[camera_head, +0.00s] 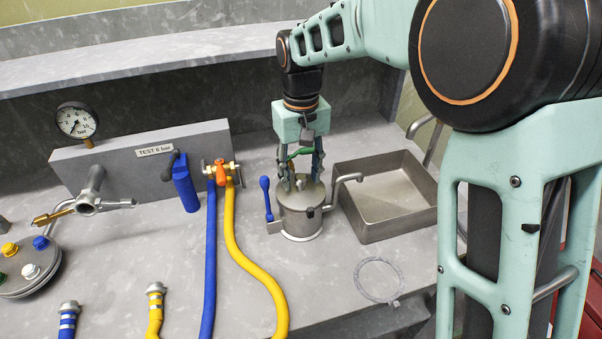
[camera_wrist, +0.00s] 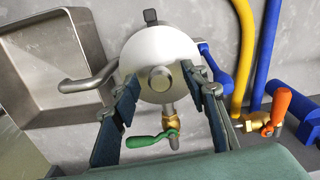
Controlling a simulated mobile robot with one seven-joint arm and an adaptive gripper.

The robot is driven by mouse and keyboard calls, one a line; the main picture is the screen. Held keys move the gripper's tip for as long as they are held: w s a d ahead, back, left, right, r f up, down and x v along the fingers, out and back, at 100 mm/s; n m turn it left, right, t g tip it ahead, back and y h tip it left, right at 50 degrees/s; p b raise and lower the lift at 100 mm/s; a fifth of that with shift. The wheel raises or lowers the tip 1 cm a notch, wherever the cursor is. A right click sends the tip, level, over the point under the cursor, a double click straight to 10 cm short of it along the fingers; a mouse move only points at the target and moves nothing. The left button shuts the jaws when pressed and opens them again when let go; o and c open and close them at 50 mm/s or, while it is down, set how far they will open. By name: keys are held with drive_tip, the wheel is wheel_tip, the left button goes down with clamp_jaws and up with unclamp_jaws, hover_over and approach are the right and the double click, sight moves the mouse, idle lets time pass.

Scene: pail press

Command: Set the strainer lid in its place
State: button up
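A metal pail (camera_head: 300,219) stands on the grey bench, with a round lid with a central knob on its top. In the wrist view the lid (camera_wrist: 155,48) looks pale and domed, and its knob (camera_wrist: 161,78) is in the middle. I cannot tell whether the lid sits level or is fully seated. My gripper (camera_head: 303,184) is right above the lid, pointing down. Its fingers (camera_wrist: 161,82) stand apart on either side of the knob, with gaps visible. The fingers hide part of the lid in the head view.
A green-handled brass valve (camera_wrist: 152,140) is close by the gripper. A bent spout (camera_head: 347,179) and a blue lever (camera_head: 266,196) flank the pail. A steel tray (camera_head: 400,220) stands right, a thin ring (camera_head: 360,282) lies in front. Blue (camera_head: 209,270) and yellow (camera_head: 258,275) hoses run left.

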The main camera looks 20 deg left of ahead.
wheel_tip(320, 180, up, 12)
idle(0.6)
